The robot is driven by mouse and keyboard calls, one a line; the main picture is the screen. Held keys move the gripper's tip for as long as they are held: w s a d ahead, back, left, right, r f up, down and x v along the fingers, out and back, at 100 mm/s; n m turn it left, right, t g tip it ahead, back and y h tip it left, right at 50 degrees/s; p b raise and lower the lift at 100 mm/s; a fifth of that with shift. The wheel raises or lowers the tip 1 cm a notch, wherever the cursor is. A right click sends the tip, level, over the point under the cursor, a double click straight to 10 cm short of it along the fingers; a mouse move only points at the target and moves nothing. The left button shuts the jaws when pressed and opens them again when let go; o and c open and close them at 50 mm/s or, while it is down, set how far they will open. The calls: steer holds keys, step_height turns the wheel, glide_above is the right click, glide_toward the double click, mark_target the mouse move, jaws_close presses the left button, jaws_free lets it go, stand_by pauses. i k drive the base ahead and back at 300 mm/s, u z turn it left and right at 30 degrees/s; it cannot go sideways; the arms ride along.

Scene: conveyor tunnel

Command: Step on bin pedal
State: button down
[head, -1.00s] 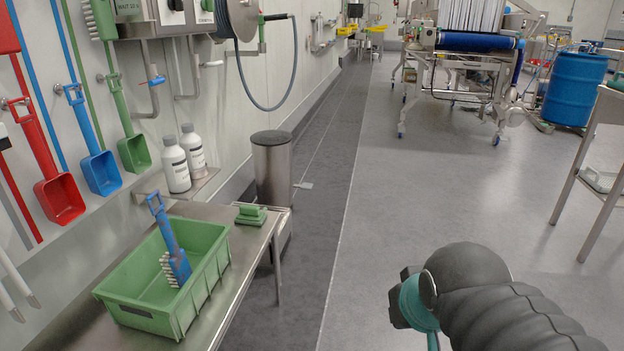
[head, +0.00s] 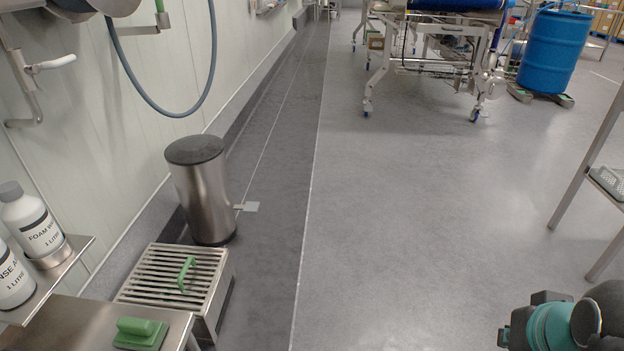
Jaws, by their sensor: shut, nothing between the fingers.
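The bin (head: 203,195) is a brushed metal cylinder with a dark round lid, which is shut. It stands upright on the dark floor strip beside the left wall. Its pedal (head: 251,207) is a small flat light-grey plate just off the floor, at the right side of the bin's base, joined by a thin bar. Nothing touches the pedal. Part of my arm, dark with a teal joint, shows at the lower right corner, well apart from the bin. My gripper is not in view.
A slatted metal box (head: 150,276) with a green handle stands just in front of the bin. A steel table (head: 80,322) with a green brush is at lower left. The floor right of the pedal is clear. A wheeled machine (head: 440,45) stands far back.

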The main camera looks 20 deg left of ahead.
mark_target(251, 207)
steer(key=u, duration=0.15)
steer(key=i, duration=1.85)
steer(key=u, duration=0.95)
steer(key=i, duration=0.6)
steer(key=u, duration=0.2)
